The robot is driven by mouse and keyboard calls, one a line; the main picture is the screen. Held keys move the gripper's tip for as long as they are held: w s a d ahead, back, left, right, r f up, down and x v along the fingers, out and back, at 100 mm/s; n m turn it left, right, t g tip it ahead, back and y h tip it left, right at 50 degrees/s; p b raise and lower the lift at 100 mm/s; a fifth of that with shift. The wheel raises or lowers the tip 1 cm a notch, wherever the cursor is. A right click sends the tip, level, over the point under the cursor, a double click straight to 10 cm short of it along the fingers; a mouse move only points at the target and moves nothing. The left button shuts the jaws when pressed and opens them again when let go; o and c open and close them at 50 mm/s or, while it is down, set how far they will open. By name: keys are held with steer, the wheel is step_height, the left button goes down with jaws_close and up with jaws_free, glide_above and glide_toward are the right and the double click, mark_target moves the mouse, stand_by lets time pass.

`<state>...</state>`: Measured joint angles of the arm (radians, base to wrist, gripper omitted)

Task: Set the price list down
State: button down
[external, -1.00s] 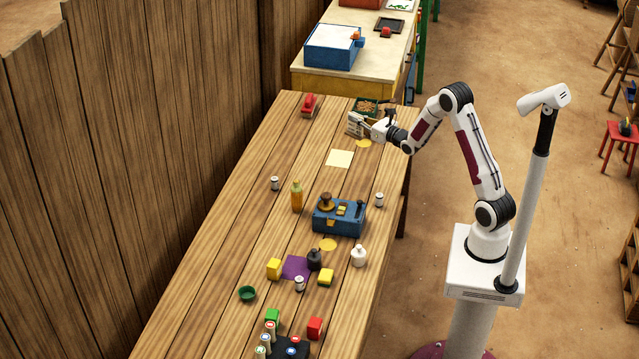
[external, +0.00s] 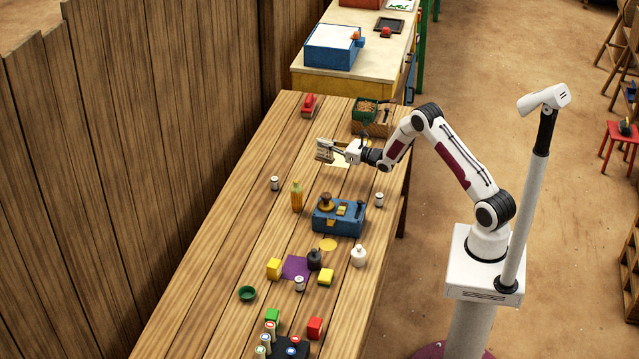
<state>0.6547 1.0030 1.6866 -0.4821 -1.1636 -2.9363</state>
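The price list (external: 324,151) is a small pale card with print on it. My gripper (external: 339,150) is shut on its right side and holds it tilted up. It is over a pale yellow square (external: 339,165) on the wooden table (external: 235,200), which it and my gripper partly cover. I cannot tell whether the card's lower edge touches the table.
A wooden tray with a green box (external: 366,108) stands behind my gripper. The table's left side is clear.

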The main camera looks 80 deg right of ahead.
steer(key=w+a+r+n+y, duration=0.2)
steer(key=w+a+r+y, duration=0.1)
steer(key=w, duration=0.1)
steer(key=shift+w+a+r+y, duration=0.15)
steer(key=shift+w+r+y, duration=0.15)
steer(key=shift+w+y, duration=0.1)
steer(key=shift+f, duration=0.1)
steer(key=shift+f, duration=2.4)
steer(key=shift+f, duration=2.3)
steer(key=shift+f, duration=0.2)
